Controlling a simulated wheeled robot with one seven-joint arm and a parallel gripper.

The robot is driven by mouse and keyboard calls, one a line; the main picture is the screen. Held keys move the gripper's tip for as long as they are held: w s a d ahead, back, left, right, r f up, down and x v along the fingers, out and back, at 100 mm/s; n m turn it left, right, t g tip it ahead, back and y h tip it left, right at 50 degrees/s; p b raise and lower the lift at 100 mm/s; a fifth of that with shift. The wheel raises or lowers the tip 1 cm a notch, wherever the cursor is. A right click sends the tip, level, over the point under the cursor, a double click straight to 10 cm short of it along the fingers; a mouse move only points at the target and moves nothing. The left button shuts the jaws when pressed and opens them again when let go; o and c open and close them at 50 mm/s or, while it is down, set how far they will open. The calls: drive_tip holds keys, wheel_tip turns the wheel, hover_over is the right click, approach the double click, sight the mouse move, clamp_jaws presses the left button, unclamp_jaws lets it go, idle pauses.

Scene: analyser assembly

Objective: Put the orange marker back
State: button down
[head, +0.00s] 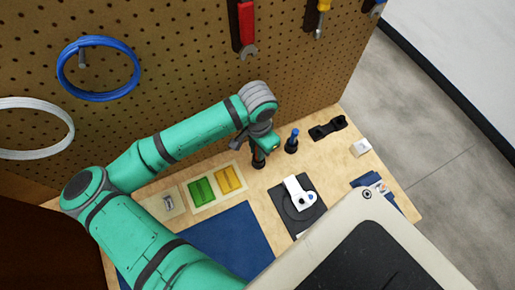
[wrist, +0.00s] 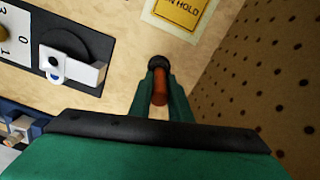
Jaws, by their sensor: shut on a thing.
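My gripper (wrist: 160,88) is shut on the orange marker (wrist: 159,87), which sits between the two green fingers in the wrist view. A round black holder (wrist: 158,62) shows just beyond the marker's tip; I cannot tell whether the tip is inside it. In the head view my gripper (head: 259,146) is right over a black holder (head: 259,160) near the pegboard, and the marker is mostly hidden. A second black holder (head: 291,147) with a blue marker (head: 294,134) upright in it stands to the right.
The pegboard (head: 180,60) rises close behind my gripper. A black plate with a white lever (head: 300,195) lies in front. A black rest (head: 328,127) and a white block (head: 361,147) are at the right.

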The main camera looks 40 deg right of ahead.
drive_tip(key=shift+f, duration=0.2)
drive_tip(key=c, duration=1.6)
unclamp_jaws()
drive_tip(key=shift+s+d, duration=0.15)
drive_tip(key=shift+c, duration=0.2)
wheel_tip(320, 180, up, 12)
drive_tip(key=shift+r, duration=0.1)
